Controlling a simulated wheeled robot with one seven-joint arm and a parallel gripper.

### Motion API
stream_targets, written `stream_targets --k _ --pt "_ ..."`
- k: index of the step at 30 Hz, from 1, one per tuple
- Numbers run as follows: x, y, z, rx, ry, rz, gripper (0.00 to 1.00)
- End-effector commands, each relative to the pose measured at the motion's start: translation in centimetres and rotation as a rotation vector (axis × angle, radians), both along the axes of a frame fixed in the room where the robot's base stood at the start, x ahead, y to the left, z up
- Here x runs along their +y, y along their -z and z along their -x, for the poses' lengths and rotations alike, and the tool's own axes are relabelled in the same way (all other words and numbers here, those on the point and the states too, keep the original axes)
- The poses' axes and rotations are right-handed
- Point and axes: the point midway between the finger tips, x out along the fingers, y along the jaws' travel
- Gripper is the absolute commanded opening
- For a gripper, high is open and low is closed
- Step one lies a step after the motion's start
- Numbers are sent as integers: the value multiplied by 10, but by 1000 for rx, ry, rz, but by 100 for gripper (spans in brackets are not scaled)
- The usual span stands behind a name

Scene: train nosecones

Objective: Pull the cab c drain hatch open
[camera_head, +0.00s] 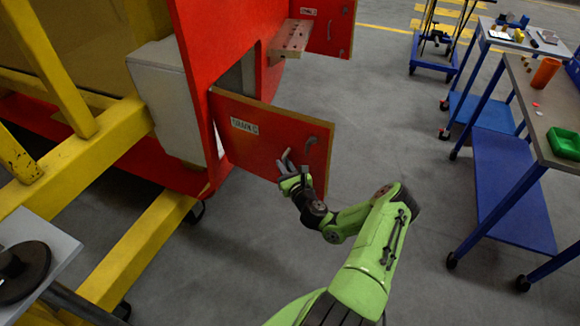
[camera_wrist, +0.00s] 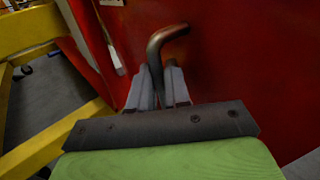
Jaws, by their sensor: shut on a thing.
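The cab c drain hatch (camera_head: 262,143) is a red panel with a wooden-coloured edge and a white label reading roughly "DRAIN C". It stands swung out from the red nosecone, with a dark opening visible behind its top edge. A bent grey handle (camera_head: 310,148) is on its face near the free side. My gripper (camera_head: 288,160) is at this handle, in front of the panel. In the wrist view, my gripper's fingers (camera_wrist: 162,82) are shut around the lower part of the handle (camera_wrist: 160,42), whose bent top shows above them. The red panel fills the background there.
A second red hatch (camera_head: 328,24) hangs open above, beside a wooden block with holes (camera_head: 290,40). Yellow framework (camera_head: 85,150) stands left. A workbench with a green bin (camera_head: 565,144) and blue shelf is at right. The grey floor between is clear.

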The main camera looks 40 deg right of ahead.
Motion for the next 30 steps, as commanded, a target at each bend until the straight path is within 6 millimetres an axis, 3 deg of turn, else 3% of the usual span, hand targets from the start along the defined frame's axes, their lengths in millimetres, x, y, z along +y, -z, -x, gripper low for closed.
stream_targets --k 12,13,16,26,30 --pt "5 -6 -5 -14 -18 1 0" --pt "5 -6 -5 -14 -18 1 20" --pt "5 -5 -5 -12 -16 0 34" --pt "3 -2 -1 -6 -9 -1 34" --pt "8 -2 17 -4 -8 -8 34"
